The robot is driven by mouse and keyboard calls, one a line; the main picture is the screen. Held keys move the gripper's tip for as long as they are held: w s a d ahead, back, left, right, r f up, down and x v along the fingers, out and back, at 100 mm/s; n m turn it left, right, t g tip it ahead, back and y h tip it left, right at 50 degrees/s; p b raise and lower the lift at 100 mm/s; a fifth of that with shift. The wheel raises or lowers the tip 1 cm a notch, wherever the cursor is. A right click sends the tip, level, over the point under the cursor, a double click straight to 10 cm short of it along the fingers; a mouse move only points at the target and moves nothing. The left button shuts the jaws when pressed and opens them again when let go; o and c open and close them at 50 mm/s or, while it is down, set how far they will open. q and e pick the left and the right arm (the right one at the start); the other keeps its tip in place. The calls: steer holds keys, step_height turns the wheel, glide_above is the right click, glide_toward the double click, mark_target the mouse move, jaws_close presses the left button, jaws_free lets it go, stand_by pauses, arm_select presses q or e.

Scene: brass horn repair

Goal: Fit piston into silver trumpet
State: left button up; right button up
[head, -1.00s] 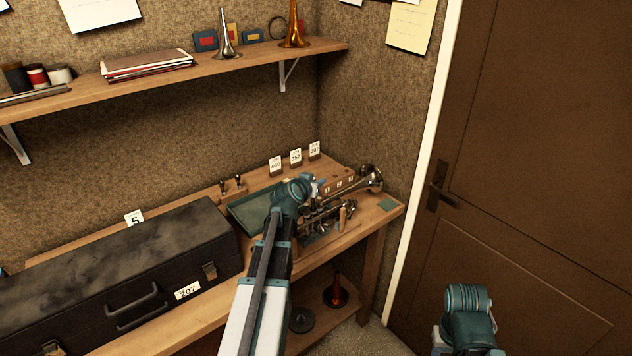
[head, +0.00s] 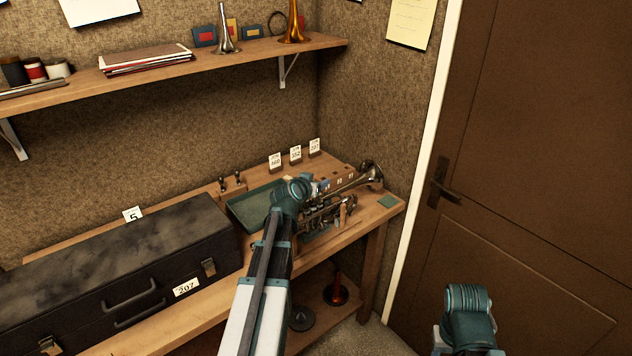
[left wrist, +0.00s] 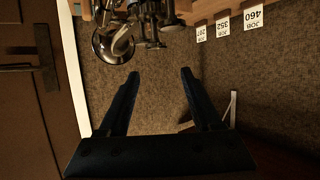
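The silver trumpet (head: 322,214) lies at the right end of the workbench, its bell (head: 371,172) pointing right. Part of the trumpet is hidden behind my left arm. In the left wrist view the bell (left wrist: 113,43) and valve tubes show at the top edge, beyond the fingertips. My left gripper (left wrist: 160,73) is open, with only the wall showing between its fingers. In the head view its fingers are mostly hidden by the wrist. I cannot make out the piston as a separate thing. My right arm shows at the lower right, but its gripper fingers do not.
A green tray (head: 246,211) lies left of my left wrist. A long black case (head: 110,262) fills the bench's left part. Job cards (head: 295,154) stand at the back. A shelf (head: 180,75) hangs above. A brown door (head: 540,150) is at the right.

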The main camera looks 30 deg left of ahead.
arm_select(q)
steer(key=p+v, duration=0.5)
steer(key=v, duration=0.9)
steer(key=shift+w+a, duration=0.1)
